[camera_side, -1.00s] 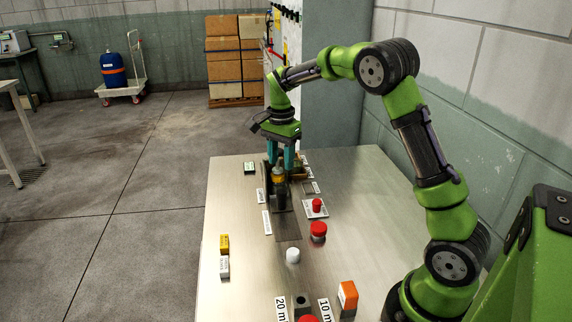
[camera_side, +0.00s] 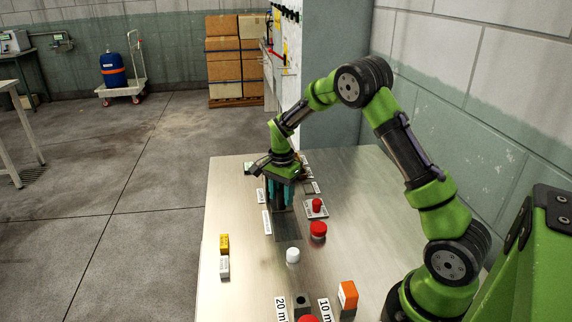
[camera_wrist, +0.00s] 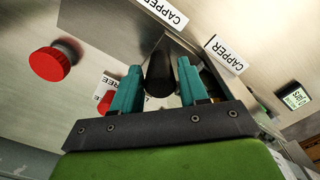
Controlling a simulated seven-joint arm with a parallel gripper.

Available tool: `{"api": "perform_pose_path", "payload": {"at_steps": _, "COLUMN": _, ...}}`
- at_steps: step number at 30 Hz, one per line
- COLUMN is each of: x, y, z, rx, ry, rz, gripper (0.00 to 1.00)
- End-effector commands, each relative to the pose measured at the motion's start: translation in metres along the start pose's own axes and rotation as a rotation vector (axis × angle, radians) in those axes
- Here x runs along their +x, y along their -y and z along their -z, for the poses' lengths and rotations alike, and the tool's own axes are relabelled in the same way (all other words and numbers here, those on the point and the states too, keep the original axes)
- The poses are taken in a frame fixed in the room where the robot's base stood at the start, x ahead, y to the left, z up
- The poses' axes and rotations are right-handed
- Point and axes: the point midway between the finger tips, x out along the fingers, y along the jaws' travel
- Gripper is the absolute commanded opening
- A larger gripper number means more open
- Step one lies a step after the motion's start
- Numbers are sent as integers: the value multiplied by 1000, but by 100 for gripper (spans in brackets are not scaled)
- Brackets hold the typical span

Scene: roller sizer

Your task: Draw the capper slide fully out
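The capper slide is a dark grey metal piece on the table, with a black round handle (camera_wrist: 160,72) standing on it. Its plate shows in the side view (camera_side: 287,229), below my gripper. My gripper (camera_side: 281,208) points down over the handle and hides most of it there. In the wrist view my teal fingers (camera_wrist: 160,88) stand apart on either side of the handle. Narrow gaps seem to show beside it, so the fingers look open around it. The white label reading CAPPER (camera_wrist: 226,54) lies beside the slide.
A red knob on a plate (camera_side: 317,206) and a red button (camera_side: 318,230) stand to the right. A white cap (camera_side: 292,255) sits in front. Yellow (camera_side: 224,243) and orange (camera_side: 348,294) blocks stand nearer the camera. The table's left part is mostly clear.

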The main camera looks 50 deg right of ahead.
Motion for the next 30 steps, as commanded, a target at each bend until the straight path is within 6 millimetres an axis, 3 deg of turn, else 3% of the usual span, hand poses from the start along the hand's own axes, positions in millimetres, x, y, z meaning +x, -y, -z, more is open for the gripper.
{"api": "perform_pose_path", "payload": {"at_steps": 1, "x": 0, "y": 0, "z": 0, "rx": 0, "ry": 0, "rz": 0, "gripper": 37}}
{"api": "perform_pose_path", "payload": {"at_steps": 9, "x": -1, "y": 0, "z": 0, "rx": -1, "ry": 0, "rz": 1, "gripper": 0}}
{"api": "perform_pose_path", "payload": {"at_steps": 15, "x": -1, "y": 0, "z": -1, "rx": -1, "ry": 0, "rz": 1, "gripper": 0}}
{"api": "perform_pose_path", "payload": {"at_steps": 19, "x": -2, "y": -10, "z": -12, "rx": -4, "ry": 0, "rz": 1, "gripper": 0}}
{"api": "perform_pose_path", "payload": {"at_steps": 30, "x": -2, "y": -68, "z": -71, "rx": -5, "ry": 1, "rz": 4, "gripper": 0}}
